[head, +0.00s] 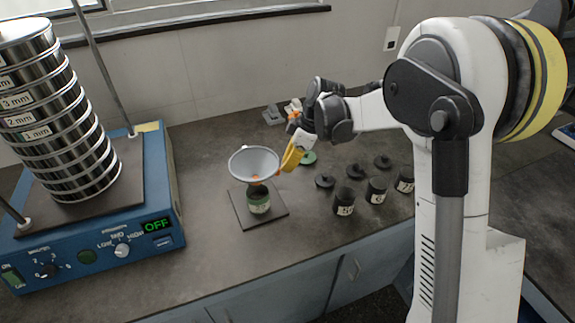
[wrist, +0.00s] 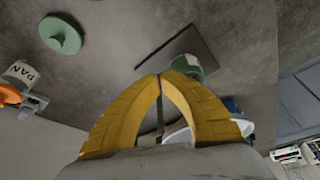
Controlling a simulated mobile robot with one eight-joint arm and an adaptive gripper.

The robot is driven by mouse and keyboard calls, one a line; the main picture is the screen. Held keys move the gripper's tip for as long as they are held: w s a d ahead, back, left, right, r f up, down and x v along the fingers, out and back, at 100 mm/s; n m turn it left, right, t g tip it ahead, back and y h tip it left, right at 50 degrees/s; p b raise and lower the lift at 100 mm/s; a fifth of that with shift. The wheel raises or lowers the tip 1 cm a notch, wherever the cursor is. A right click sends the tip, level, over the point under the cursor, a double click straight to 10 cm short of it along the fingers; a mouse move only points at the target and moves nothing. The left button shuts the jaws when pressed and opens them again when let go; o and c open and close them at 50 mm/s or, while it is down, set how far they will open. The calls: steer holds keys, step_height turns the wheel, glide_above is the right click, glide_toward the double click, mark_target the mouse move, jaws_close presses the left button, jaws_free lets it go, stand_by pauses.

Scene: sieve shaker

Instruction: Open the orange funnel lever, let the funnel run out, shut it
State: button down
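The funnel (head: 254,163) is a pale grey-blue bowl above a green jar (head: 259,202) on a dark square plate (head: 276,219). A little orange (head: 256,180) shows at the funnel's lower end; the lever's position cannot be made out. My gripper (head: 284,168) has yellow fingers and is just right of the funnel's rim. In the wrist view its fingertips (wrist: 160,75) meet, with no orange lever visible between them. The funnel's white rim (wrist: 180,132) is partly hidden behind the fingers there, and the green jar (wrist: 187,66) shows past the tips.
A sieve stack (head: 60,110) stands on the blue shaker (head: 95,250), whose display reads OFF. Several dark jars (head: 344,202) and lids (head: 355,171) stand right of the plate. A green lid (wrist: 62,35) lies behind. The counter in front of the plate is clear.

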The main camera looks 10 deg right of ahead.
steer(key=shift+w+a, duration=0.2)
steer(key=shift+w, duration=0.2)
stand_by(0.5)
steer(key=shift+s+a, duration=0.45)
steer(key=shift+s, duration=0.25)
stand_by(0.3)
